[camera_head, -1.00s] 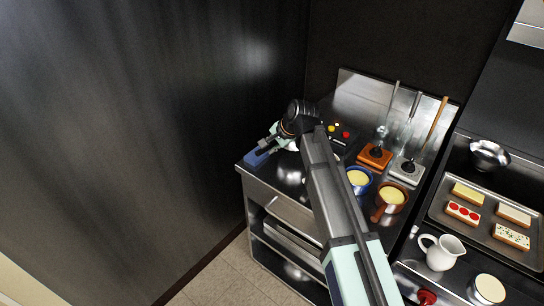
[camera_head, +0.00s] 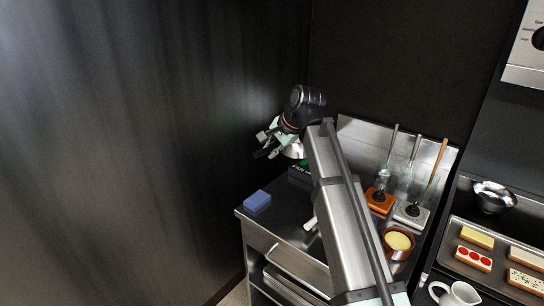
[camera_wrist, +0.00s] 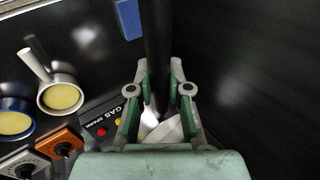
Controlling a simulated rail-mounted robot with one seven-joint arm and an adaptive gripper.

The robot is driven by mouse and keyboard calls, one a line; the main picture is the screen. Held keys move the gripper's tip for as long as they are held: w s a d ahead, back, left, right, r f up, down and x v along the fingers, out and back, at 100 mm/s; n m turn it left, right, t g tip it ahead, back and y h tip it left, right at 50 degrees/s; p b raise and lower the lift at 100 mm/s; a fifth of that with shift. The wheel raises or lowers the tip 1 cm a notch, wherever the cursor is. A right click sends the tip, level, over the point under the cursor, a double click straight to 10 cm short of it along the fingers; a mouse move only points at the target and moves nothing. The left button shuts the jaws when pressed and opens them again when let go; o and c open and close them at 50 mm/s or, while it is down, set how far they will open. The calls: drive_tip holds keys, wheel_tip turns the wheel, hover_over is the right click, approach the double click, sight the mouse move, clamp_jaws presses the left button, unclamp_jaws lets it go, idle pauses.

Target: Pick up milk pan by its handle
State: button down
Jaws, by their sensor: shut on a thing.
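My gripper (camera_head: 266,146) is raised above the left part of the steel counter (camera_head: 285,232). In the wrist view my gripper (camera_wrist: 158,82) is shut on a long dark handle, which runs between the fingers and past their tips. A shiny steel pan body, the milk pan (camera_wrist: 168,129), shows at the near end of this handle. In the head view the milk pan (camera_head: 294,151) hangs just under my wrist, apart from the counter. My gripper and arm hide most of it.
A blue sponge (camera_head: 257,200) lies near the counter's left edge. Dark walls rise close behind and left.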

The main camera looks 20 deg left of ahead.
wheel_tip(320, 180, up, 13)
drive_tip(key=p, duration=0.7)
drive_tip(key=shift+p, duration=0.3)
